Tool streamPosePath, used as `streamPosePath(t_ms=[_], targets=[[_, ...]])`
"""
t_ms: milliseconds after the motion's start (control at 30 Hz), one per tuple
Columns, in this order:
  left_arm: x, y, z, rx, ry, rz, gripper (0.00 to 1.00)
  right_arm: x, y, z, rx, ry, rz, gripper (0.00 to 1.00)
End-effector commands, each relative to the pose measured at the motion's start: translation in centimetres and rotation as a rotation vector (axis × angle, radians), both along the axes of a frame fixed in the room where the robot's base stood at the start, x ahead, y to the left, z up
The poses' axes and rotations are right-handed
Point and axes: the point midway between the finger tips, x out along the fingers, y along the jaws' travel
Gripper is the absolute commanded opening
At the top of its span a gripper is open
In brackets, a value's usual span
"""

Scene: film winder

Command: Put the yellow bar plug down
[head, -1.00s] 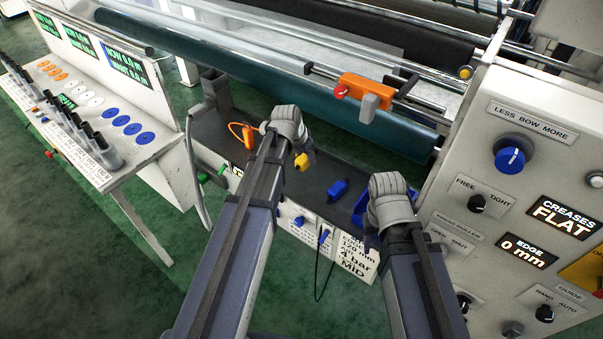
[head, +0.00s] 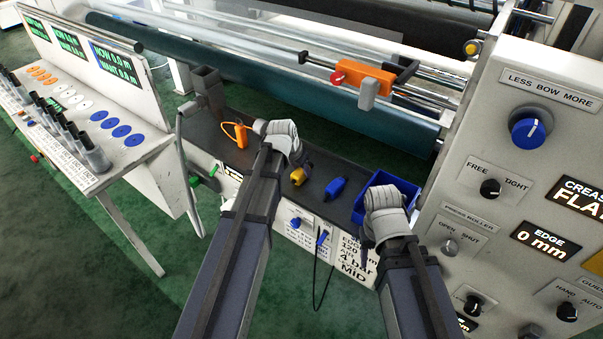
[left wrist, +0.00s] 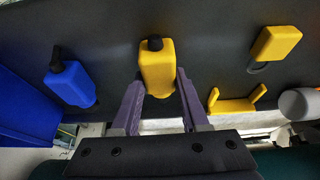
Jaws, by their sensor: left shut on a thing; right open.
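The yellow bar plug (head: 298,177) is a small yellow block with a dark end, over the dark shelf beside the blue plug (head: 336,188). In the left wrist view the yellow plug (left wrist: 157,68) lies between the two finger tips of my left gripper (left wrist: 160,88), which is shut on its near end. I cannot tell whether the plug touches the shelf. In the head view the left fingers are mostly hidden behind the hand. My right gripper (head: 366,240) is open and empty in front of the blue bin.
The dark shelf (head: 325,162) has bare room around the plugs. A blue bin (head: 408,190) stands at its right end and an orange looped thing (head: 240,135) to the left. A control panel (head: 480,225) rises at the right. An orange block (head: 365,82) sits on the rail behind.

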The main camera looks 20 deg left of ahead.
Motion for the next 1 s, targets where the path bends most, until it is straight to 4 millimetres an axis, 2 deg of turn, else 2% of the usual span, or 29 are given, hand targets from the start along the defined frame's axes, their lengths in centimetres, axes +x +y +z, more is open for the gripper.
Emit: streamPosePath(t_ms=[233,267,500,800,1000], targets=[[0.0,0.0,-0.4,0.0,0.0,0.0,0.0,0.0,0.0,-0.4,0.0,0.0,0.0,0.5],[0.0,0.0,-0.2,0.0,0.0,0.0,0.48,0.0,0.0,-0.2,0.0,0.0,0.0,0.5],[0.0,0.0,-0.2,0.0,0.0,0.0,0.74,0.0,0.0,-0.2,0.0,0.0,0.0,0.5],[0.0,0.0,-0.1,0.0,0.0,0.0,0.74,0.0,0.0,-0.1,0.0,0.0,0.0,0.5],[-0.3,0.1,0.9,0.0,0.0,0.0,0.74,0.0,0.0,0.9,0.0,0.0,0.0,0.5]])
